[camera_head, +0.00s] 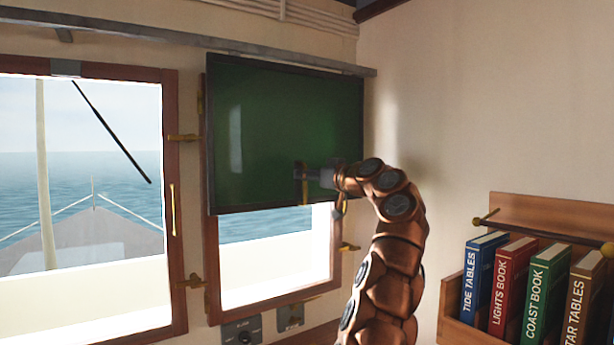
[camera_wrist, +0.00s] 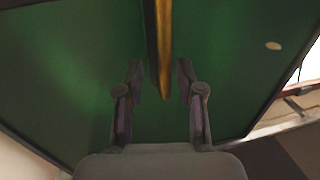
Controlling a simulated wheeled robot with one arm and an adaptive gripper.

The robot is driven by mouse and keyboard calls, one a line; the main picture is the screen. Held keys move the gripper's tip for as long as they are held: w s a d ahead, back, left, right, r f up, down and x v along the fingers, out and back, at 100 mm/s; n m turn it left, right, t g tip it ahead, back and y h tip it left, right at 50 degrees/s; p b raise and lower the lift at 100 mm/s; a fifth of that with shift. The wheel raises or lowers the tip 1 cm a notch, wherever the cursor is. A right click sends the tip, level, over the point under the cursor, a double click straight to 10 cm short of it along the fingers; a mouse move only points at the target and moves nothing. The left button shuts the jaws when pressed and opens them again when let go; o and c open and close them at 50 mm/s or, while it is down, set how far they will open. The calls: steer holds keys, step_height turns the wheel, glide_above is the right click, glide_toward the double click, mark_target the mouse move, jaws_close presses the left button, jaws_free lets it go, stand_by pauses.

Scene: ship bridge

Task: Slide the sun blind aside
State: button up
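The sun blind (camera_head: 260,120) is a dark green panel in a dark frame. It hangs from a grey rail (camera_head: 150,32) and covers the upper part of the right window. Its upright brass handle (camera_head: 302,190) is near the panel's lower right area. My gripper (camera_head: 308,173) is at the handle, reaching in from the right. In the wrist view the green blind (camera_wrist: 60,70) fills most of the picture. The brass handle (camera_wrist: 164,50) lies between the two fingers of my gripper (camera_wrist: 159,82), with a visible gap on each side. The fingers are open.
The left window (camera_head: 90,240) is uncovered, and the rail runs above it. Brass fittings (camera_head: 183,137) stick out between the windows. A wooden shelf (camera_head: 550,213) with several books (camera_head: 483,275) is at the lower right. A small control panel (camera_head: 241,332) sits below the right window.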

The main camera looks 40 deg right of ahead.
steer(key=s+d, duration=0.1)
steer(key=s, duration=1)
steer(key=shift+s+d, duration=0.15)
steer(key=shift+s, duration=0.2)
steer(key=shift+w, duration=0.1)
